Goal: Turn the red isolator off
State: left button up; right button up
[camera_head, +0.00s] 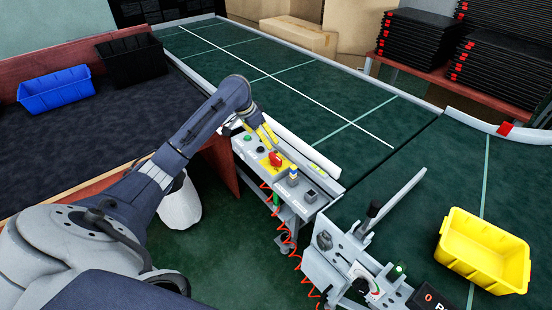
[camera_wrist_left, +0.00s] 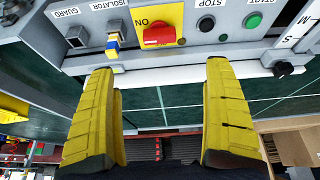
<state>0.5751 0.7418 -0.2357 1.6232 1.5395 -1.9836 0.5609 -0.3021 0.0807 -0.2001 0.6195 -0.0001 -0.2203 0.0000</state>
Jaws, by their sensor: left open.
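The red isolator knob (camera_head: 275,158) sits on a yellow plate (camera_head: 266,170) on the grey control panel. In the left wrist view the red knob (camera_wrist_left: 158,36) is near the top, its bar lying across the picture beside an ON mark. My left gripper (camera_head: 263,135) is over the panel, just beyond the knob in the head view. In the left wrist view my left gripper (camera_wrist_left: 160,72) is open, its yellow fingers apart with nothing between them. The knob appears above the gap between the fingertips, and I see no contact. My right gripper is not in view.
The panel also bears a green button (camera_wrist_left: 254,20), a black stop button (camera_wrist_left: 206,24) and a blue-and-yellow switch (camera_wrist_left: 113,42). The green conveyor (camera_head: 320,90) lies behind. A yellow bin (camera_head: 482,250) stands at right. A second panel with a lever (camera_head: 372,212) is nearby.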

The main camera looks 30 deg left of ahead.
aim_at(274, 157)
pick_arm(q)
jog(key=x, duration=1.6)
jog(key=shift+s+f, duration=0.1)
jog(key=shift+f, duration=0.05)
jog(key=c, duration=1.2)
